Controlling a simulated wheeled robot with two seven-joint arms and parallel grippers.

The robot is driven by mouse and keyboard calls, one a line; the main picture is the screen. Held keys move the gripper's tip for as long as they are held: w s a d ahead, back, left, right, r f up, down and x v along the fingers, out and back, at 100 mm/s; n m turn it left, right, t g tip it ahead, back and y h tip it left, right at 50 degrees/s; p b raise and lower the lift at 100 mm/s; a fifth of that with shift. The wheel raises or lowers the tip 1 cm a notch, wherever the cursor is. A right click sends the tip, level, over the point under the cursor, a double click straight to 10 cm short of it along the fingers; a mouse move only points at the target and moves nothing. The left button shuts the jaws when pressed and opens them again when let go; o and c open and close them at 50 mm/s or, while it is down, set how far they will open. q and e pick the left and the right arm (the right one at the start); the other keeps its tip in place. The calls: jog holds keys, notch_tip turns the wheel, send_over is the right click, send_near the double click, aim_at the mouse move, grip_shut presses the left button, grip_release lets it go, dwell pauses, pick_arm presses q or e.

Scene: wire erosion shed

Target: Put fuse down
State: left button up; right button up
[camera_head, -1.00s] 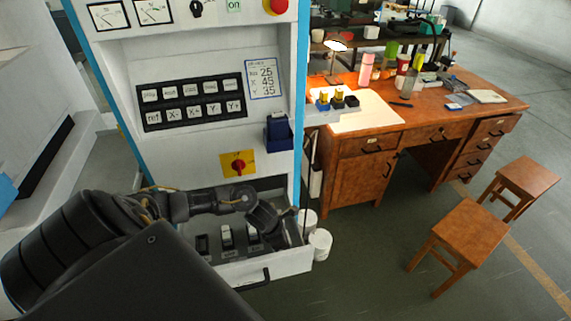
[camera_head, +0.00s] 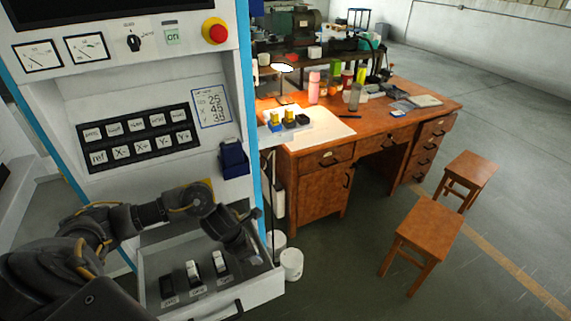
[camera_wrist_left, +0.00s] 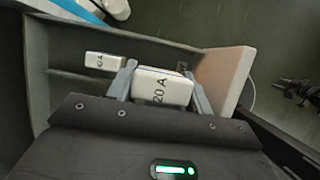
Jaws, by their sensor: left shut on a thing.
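A white fuse marked 20 A (camera_wrist_left: 160,88) is between the fingers of my left gripper (camera_wrist_left: 163,78) in the left wrist view. Another white fuse (camera_wrist_left: 103,60) sits to its left inside the grey drawer (camera_wrist_left: 128,28). In the head view my left gripper (camera_head: 247,252) points down over the right end of the open drawer (camera_head: 259,290). The held fuse is hidden there by the gripper. A row of fuse holders with white and dark tops (camera_head: 194,272) stands in the drawer, left of the gripper. Whether the held fuse touches the drawer floor is not clear. My right gripper does not show.
The white machine cabinet (camera_head: 120,185) rises behind the drawer, with a blue box (camera_head: 233,158) on its front. White buckets (camera_head: 291,264) stand on the floor beside the drawer. A wooden desk (camera_head: 318,190) and two stools (camera_head: 425,232) are at the right; floor between is clear.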

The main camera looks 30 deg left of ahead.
pick_arm(q)
notch_tip(320, 180, up, 8)
jog(key=p, duration=0.4)
jog(key=shift+f+p, duration=0.15)
jog(key=shift+p, duration=0.15)
jog(key=s+d+m, duration=0.1)
jog(key=s+m, duration=0.1)
jog(key=s+d+f+m+g+h, duration=0.1)
jog(key=s+d+m, duration=0.1)
jog(key=s+d+f+m, duration=0.1)
jog(key=s+d+m, duration=0.1)
jog(key=shift+d+f+g+h+b, duration=0.2)
jog(key=shift+g+h+b, duration=0.1)
jog(key=shift+g+b, duration=0.1)
jog(key=s+d+r+m+g+b, duration=0.1)
jog(key=s+d+r+m+g, duration=0.15)
jog(key=d+m, duration=0.4)
jog(key=w+r+m+g+b, duration=0.2)
jog(key=w+r+m, duration=0.4)
jog(key=w+r, duration=0.3)
notch_tip(320, 180, up, 4)
jog(key=shift+r+b, duration=0.25)
jog(key=shift+b, duration=0.15)
jog(key=shift+w, duration=0.1)
jog(key=shift+d+y, duration=0.1)
jog(key=shift+y, duration=0.3)
